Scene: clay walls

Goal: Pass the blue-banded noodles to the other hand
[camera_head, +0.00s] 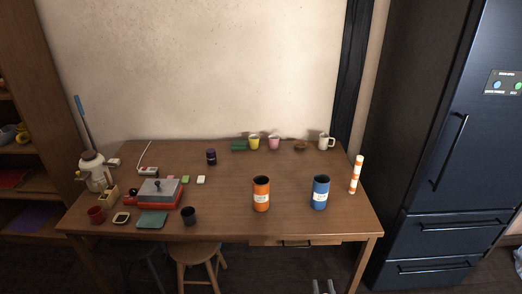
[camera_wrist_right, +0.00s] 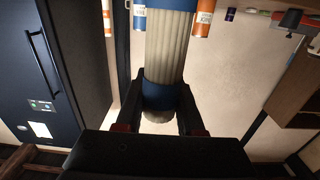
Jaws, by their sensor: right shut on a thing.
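The blue-banded noodles (camera_wrist_right: 166,55) are a pale, ribbed cylinder with a blue band near my gripper and more blue at the top edge of the right wrist view. My right gripper (camera_wrist_right: 166,100) is shut around the lower blue band, one finger on each side. In the head view only the two finger ends of my right gripper (camera_head: 323,287) show at the bottom edge, in front of the table; I cannot make out the noodles there. My left gripper is in neither view.
The wooden table (camera_head: 225,224) bears an orange canister (camera_head: 261,194), a blue canister (camera_head: 320,193), an orange-and-white cylinder (camera_head: 356,175), mugs and a grey-and-red box (camera_head: 158,192). A dark fridge (camera_head: 430,150) stands at the right. Stools (camera_head: 195,252) stand under the table's front.

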